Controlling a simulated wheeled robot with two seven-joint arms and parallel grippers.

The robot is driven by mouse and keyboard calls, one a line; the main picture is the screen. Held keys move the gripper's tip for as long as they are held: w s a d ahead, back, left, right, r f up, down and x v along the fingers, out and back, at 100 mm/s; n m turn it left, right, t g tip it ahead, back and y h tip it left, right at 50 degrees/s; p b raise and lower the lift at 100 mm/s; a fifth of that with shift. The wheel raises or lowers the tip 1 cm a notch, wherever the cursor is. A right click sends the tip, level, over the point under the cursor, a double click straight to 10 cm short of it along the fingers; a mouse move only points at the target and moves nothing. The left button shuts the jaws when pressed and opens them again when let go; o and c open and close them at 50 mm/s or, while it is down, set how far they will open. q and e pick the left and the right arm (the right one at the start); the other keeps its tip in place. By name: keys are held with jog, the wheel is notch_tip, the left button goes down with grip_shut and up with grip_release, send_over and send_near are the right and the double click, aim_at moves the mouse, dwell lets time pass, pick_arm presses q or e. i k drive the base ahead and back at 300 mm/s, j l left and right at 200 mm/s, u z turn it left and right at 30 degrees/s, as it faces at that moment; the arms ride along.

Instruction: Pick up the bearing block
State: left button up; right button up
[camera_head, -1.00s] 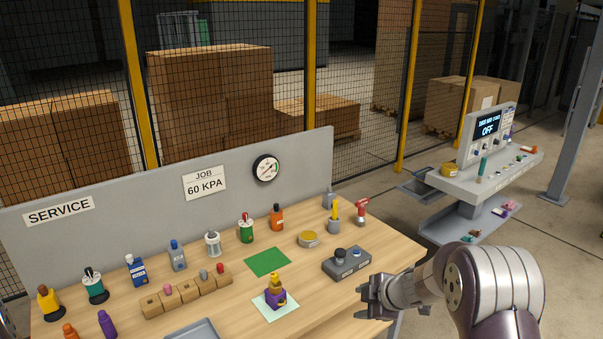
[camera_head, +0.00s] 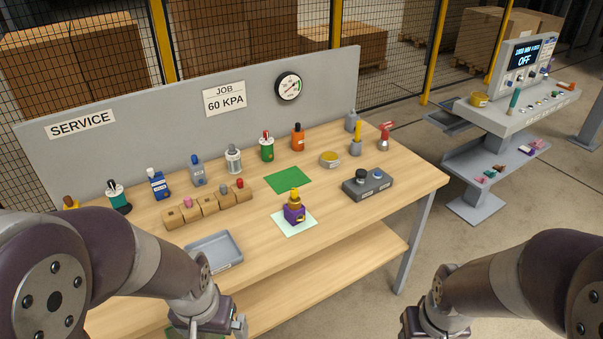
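A purple block (camera_head: 294,213) with a brass-yellow upper part stands upright on a pale mat (camera_head: 283,224) near the front middle of the wooden bench. It looks like the bearing block, but I can read no label that confirms this. My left gripper (camera_head: 232,327) is at the bottom edge, in front of the bench and left of the block, apart from it. My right gripper (camera_head: 434,333) is at the bottom edge, right of the bench and far from the block. Both are partly cut off, and their finger gaps do not show clearly.
A grey tray (camera_head: 215,251) lies left of the block. A wooden rack (camera_head: 207,205), several bottles, a green mat (camera_head: 288,180) and a grey button box (camera_head: 367,185) stand behind and beside it. The gauge panel (camera_head: 340,80) closes the back. A console (camera_head: 520,105) stands right.

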aim_at(294, 210)
jog(key=i+u, duration=0.1)
jog(key=u, duration=0.45)
jog(key=i+l+u, duration=0.1)
jog(key=i+l, duration=0.2)
jog(key=i+l+u, duration=0.25)
jog(key=i+l, duration=0.25)
jog(key=l, duration=0.2)
jog(key=i+l+u, duration=0.15)
jog(key=l, duration=0.25)
jog(key=i+l+u, duration=0.1)
jog(key=i+l, duration=0.15)
jog(key=l, duration=0.15)
jog(key=i+l+u, duration=0.1)
jog(key=l, duration=0.35)
jog(key=i, duration=0.1)
